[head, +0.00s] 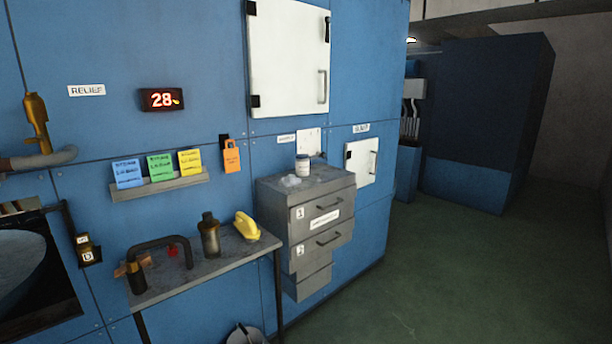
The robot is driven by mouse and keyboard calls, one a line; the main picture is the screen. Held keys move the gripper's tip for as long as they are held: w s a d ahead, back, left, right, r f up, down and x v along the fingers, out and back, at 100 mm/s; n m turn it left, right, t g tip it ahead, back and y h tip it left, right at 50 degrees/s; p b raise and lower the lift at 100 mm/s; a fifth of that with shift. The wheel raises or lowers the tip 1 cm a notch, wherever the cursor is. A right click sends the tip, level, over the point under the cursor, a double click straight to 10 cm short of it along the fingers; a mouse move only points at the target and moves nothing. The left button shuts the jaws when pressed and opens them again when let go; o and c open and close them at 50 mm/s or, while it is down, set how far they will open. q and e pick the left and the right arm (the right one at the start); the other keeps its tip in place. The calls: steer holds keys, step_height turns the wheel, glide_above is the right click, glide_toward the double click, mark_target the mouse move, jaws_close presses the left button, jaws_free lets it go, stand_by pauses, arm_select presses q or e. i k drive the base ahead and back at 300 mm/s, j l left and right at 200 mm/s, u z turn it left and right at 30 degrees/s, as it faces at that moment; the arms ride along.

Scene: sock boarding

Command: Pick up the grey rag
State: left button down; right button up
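A small pale grey crumpled thing (291,181), which looks like the grey rag, lies on top of the grey drawer cabinet (330,181), near its left side. Neither of my grippers shows in the head view.
A metal side table (195,273) left of the cabinet bears a dark bent handle (160,243), a dark bottle (210,236) and a yellow object (246,226). A bucket (246,334) stands on the floor below. The green floor (450,270) at right is clear.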

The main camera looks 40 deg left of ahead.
mark_target(291, 181)
steer(key=i+l+u, duration=0.1)
steer(key=i+u, duration=0.35)
steer(key=i+l+u, duration=0.2)
steer(key=i+u, duration=0.25)
steer(key=i+l+u, duration=0.3)
steer(key=u, duration=0.15)
